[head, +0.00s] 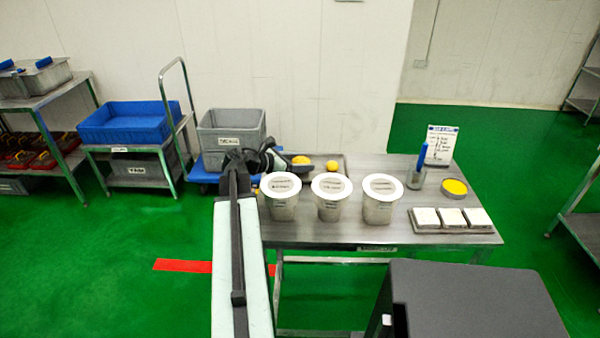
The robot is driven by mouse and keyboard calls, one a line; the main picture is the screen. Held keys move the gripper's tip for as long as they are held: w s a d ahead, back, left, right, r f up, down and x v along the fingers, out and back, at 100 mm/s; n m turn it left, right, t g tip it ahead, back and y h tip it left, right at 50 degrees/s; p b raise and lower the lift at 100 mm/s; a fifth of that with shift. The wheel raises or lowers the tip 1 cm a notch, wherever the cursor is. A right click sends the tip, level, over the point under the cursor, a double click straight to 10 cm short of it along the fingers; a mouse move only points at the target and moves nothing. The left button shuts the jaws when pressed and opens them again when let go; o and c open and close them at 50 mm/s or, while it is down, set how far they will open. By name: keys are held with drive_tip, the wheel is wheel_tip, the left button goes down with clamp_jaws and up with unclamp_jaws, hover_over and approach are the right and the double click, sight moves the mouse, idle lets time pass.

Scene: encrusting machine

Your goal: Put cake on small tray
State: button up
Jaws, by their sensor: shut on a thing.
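My gripper (285,160) is over the back left of the steel table, behind the white-lidded containers. It is shut on a round yellow cake (301,160) at its tip. Another yellow cake (333,165) sits to the right of it on a dark, shallow small tray (344,159). The containers hide the front of this tray. I cannot tell whether the held cake touches the tray. A bit of yellow shows at the left table edge, mostly hidden by my arm.
Several white-lidded containers (328,198) stand in front of the tray. A flat tray (455,231) with white square blocks, a yellow-topped round tin (454,187), a blue-handled tool in a cup (417,178) and a sign (441,145) are at the right. The table (385,232) middle-right is clear.

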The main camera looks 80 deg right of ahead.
drive_tip(key=shift+f, duration=0.55)
drive_tip(key=o, duration=1.4)
drive_tip(key=p+v, duration=0.4)
drive_tip(key=v, duration=0.8)
drive_tip(key=shift+p, duration=0.35)
drive_tip(key=shift+w, duration=0.1)
